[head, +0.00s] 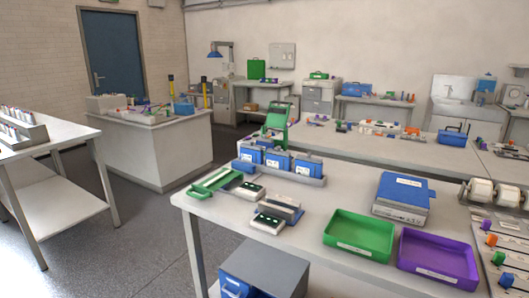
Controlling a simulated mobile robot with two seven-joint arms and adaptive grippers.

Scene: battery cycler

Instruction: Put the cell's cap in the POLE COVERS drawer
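Neither of my grippers shows in the head view. I cannot pick out the cell or its cap for certain; the parts are too small to tell. No label reading POLE COVERS can be made out. Three blue drawer-like boxes with white labels stand in a grey holder at the back of the near table: a left one (250,154), a middle one (278,160) and a right one (307,167). In front of them lie a green tray-like fixture (208,184) and small white-and-dark slotted units (268,224).
A green tray (359,235) and a purple tray (438,258) sit empty at the near table's front. A blue-topped grey box (403,193) stands behind them. A grey cabinet (265,270) is below. The left side table (58,138) holds a rack. Floor (150,240) between is clear.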

